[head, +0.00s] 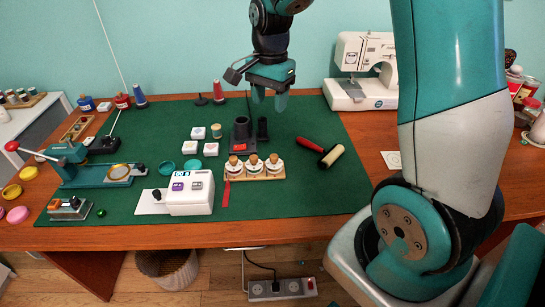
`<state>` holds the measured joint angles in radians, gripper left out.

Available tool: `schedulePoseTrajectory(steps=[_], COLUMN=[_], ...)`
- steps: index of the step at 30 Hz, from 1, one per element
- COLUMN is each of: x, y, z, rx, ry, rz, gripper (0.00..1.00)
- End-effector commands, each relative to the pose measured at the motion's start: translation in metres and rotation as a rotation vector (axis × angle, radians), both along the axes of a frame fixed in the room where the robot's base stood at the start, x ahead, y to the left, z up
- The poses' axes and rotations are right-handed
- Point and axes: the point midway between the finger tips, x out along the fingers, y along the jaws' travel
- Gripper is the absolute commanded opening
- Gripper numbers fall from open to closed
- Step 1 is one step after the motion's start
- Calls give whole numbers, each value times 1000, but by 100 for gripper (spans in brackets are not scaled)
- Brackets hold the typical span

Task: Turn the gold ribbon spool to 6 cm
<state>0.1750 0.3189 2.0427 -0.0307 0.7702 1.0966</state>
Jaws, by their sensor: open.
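My gripper (269,98) is open and empty, pointing down above the back of the green mat. A light wooden rack (281,176) stands on the mat in front of it. It holds three white round pieces with tan knobs: a left one (235,170), a middle one (253,168) and a right one (272,166). A red strip (226,190) hangs at the rack's left end. I cannot tell which piece, if any, carries gold ribbon, and no scale marks are readable. My gripper is apart from the rack, higher and farther back.
A dark holder with upright cylinders (241,132) stands just behind the rack. A sewing machine (365,70) stands at the back right. The mat's front right (310,195) is clear.

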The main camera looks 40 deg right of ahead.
Motion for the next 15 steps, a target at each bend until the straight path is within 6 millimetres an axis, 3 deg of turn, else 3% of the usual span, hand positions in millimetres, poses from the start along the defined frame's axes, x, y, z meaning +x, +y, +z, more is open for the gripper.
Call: schedulePoseTrajectory(steps=[1, 4, 8, 15], x=[4, 8, 7, 7], y=[-11, -20, -19, -17], z=[-8, -17, -35, -89], rx=[-9, -20, -20, -19], ry=[10, 17, 20, 22], rz=[-68, -135, -137, -132], gripper=[52, 52, 52, 52])
